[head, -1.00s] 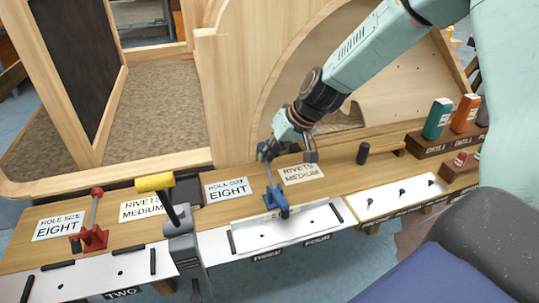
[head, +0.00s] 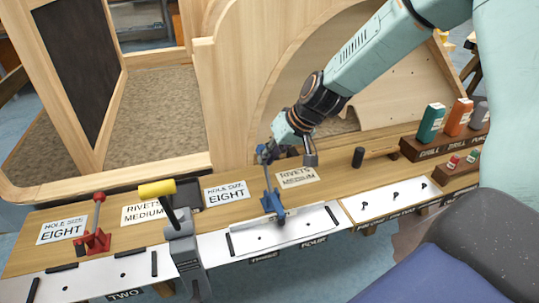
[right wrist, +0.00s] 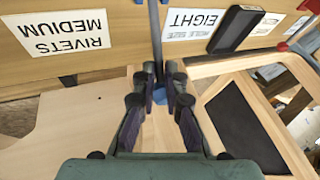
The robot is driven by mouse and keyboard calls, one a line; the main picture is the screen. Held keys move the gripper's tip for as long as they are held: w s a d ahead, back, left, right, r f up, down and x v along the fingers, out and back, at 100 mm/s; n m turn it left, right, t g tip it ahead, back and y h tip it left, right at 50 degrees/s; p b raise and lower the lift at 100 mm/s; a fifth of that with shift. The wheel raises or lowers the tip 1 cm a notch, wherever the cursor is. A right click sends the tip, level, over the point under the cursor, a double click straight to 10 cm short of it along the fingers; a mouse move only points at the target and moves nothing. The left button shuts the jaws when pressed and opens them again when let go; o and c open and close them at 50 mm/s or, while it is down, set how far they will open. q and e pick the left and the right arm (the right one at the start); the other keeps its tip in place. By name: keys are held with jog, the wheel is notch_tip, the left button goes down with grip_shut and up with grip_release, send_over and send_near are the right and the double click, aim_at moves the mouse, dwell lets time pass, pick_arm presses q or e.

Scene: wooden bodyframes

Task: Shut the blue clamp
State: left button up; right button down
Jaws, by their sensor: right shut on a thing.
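The blue clamp (head: 273,203) stands on the bench's front edge, at the white panel marked three and four. Its lever stands nearly upright. My right gripper (head: 268,156) is at the top of that lever, shut on it, with the arm coming in from the upper right. In the right wrist view the lever (right wrist: 156,35) runs between the fingers of my right gripper (right wrist: 158,82), and a bit of blue shows between the fingertips. The fingers hide part of the handle. My left gripper is not in view.
A red clamp (head: 96,240) and a grey clamp with a yellow handle (head: 157,189) stand to the left. Label cards (head: 297,178) lie on the bench. A black-headed hammer (head: 359,157) and racked bottles (head: 431,122) are at right. A wooden arched frame (head: 234,110) rises behind.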

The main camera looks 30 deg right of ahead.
jog(key=c, duration=1.5)
grip_release()
jog(key=shift+s+a+f, duration=0.15)
jog(key=shift+s+a, duration=0.1)
jog(key=shift+s, duration=0.15)
jog(key=shift+o, duration=0.2)
jog(key=shift+w, duration=0.1)
jog(key=shift+d, duration=0.15)
jog(key=v, duration=1.2)
